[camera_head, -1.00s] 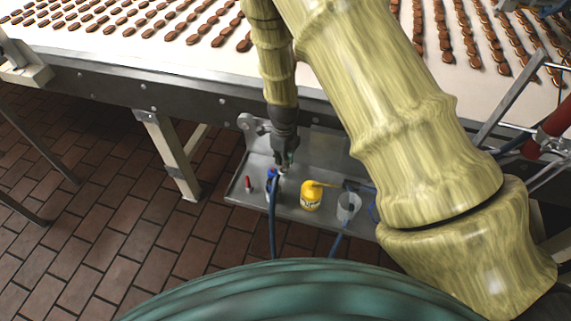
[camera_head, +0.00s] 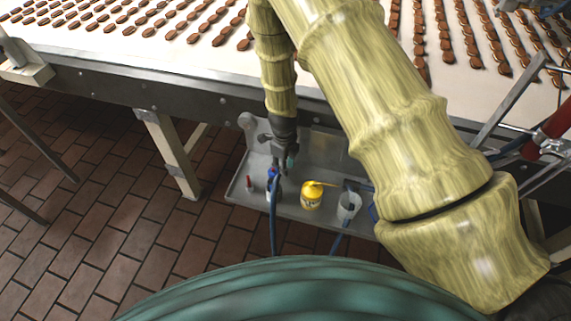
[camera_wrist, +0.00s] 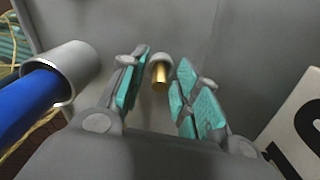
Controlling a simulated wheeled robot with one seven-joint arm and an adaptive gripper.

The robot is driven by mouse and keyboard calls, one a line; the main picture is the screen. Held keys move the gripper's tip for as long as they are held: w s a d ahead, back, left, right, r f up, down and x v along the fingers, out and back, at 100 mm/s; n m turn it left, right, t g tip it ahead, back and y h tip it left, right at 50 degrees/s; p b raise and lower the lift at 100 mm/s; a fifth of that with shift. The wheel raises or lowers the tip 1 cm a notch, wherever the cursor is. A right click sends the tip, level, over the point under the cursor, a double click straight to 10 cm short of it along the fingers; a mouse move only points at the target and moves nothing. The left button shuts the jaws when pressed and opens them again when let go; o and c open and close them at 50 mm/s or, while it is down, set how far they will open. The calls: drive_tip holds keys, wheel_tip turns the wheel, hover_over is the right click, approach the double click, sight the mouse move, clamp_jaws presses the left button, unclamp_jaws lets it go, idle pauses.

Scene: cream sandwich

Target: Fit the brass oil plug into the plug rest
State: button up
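The brass oil plug (camera_wrist: 160,76) shows in the wrist view as a short gold cylinder against a round grey piece (camera_wrist: 162,59), which may be the plug rest. Whether the plug is seated in that piece I cannot tell. My gripper (camera_wrist: 160,88) is open, its teal-padded fingers standing apart on either side of the plug's line, with a gap to the plug on both sides. In the head view my gripper (camera_head: 284,166) hangs over the left part of the metal tray (camera_head: 290,209); the plug cannot be made out there.
The tray also holds a red item (camera_head: 250,183), a blue-topped container (camera_head: 272,176), a yellow oil can (camera_head: 312,194) and a clear cup (camera_head: 348,206). In the wrist view a blue cylinder in a grey ring (camera_wrist: 78,60) is at left, a white numbered plate (camera_wrist: 300,125) at right. The conveyor stands behind.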

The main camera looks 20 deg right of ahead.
drive_tip(key=shift+r, duration=0.1)
wheel_tip(320, 180, up, 12)
drive_tip(key=b, duration=0.2)
idle(0.6)
idle(0.4)
